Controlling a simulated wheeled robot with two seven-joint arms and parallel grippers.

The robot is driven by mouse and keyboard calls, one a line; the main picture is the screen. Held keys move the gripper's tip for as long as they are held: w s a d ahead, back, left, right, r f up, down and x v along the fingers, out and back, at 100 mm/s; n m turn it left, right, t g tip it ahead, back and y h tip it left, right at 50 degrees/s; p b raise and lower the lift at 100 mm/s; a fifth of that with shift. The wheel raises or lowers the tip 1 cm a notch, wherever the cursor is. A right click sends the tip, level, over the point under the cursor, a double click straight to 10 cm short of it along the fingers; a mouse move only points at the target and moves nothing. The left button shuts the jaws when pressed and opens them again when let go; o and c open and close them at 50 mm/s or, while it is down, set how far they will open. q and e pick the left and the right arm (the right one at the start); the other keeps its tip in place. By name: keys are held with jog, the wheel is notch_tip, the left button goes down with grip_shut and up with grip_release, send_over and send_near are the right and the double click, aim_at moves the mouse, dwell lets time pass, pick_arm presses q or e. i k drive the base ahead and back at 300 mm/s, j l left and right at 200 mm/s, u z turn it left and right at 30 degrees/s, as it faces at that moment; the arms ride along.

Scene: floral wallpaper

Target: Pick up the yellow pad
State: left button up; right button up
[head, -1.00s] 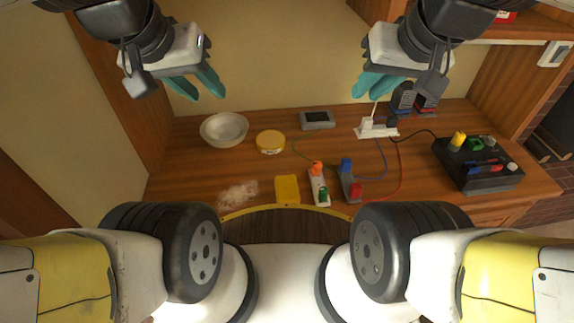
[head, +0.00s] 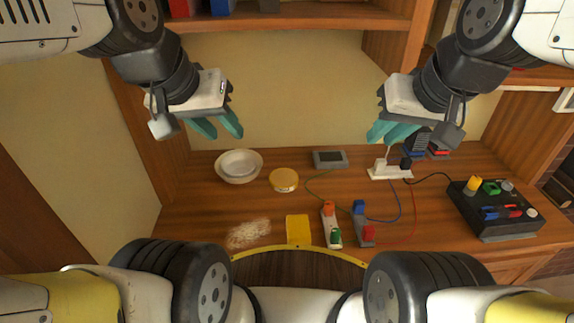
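The yellow pad (head: 298,229) lies flat near the front edge of the wooden desk, at the middle of the head view. My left gripper (head: 219,128) is in the air above the back left of the desk, with its teal fingers apart and nothing between them. My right gripper (head: 391,133) is in the air above the back right of the desk; its teal fingers overlap in the view, and I see nothing held. Both grippers are well apart from the pad.
A whitish scribbled patch (head: 249,233) is left of the pad. An orange-and-green block (head: 331,226) and a blue-and-red block (head: 361,224) stand to its right. Behind are a bowl (head: 239,179), a yellow-lidded jar (head: 284,180), and a power strip (head: 390,172). A black control box (head: 497,211) is far right.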

aim_at(298, 226)
jog(key=k+l+u, duration=0.15)
jog(key=k+u, duration=0.25)
jog(key=k+l+u, duration=0.1)
jog(key=u, duration=0.25)
jog(key=k+j, duration=0.05)
jog(key=k, duration=0.05)
